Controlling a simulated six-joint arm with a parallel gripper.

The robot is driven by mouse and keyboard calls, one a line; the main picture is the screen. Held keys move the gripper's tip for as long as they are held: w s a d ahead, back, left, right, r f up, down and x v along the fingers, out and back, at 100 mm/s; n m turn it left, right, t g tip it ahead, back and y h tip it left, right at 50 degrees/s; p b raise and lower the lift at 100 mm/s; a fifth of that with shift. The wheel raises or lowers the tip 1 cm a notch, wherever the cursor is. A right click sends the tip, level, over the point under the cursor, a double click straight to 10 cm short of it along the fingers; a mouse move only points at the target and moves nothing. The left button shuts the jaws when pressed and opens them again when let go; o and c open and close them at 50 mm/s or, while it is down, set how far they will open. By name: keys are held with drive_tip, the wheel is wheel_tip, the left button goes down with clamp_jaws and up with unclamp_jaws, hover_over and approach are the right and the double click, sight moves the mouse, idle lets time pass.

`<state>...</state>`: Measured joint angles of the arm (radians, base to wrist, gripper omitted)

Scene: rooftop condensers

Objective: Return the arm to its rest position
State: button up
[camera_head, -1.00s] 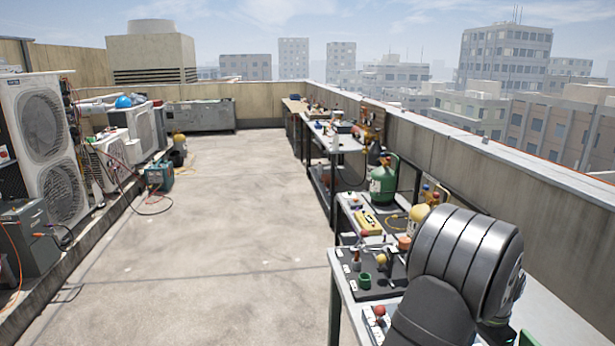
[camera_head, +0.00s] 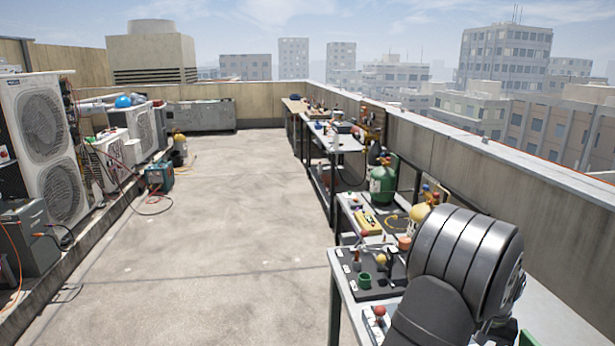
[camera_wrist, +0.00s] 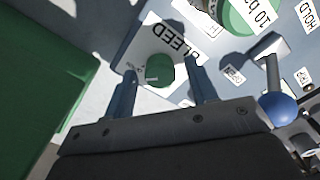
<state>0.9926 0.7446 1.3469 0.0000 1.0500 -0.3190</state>
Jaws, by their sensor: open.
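My gripper (camera_wrist: 161,84) shows in the wrist view with its two fingers apart and nothing between them that I can see held. Beyond the fingertips is a pale plate (camera_wrist: 140,52) marked "BLEED" with a round green piece (camera_wrist: 160,70) on it. I cannot tell the gap between the fingers and that plate. In the head view my arm covers the lower right, over the near workbench (camera_head: 337,275), and my gripper is hidden there.
A large green body (camera_wrist: 40,65) is close at the left of the wrist view, and a blue ball (camera_wrist: 279,108) at the right. Condensers (camera_head: 42,125) line the left. The floor between (camera_head: 220,230) is clear.

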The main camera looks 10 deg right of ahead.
drive_tip(key=shift+n, duration=2.2)
drive_tip(key=m, duration=0.8)
drive_tip(key=shift+m, duration=0.9)
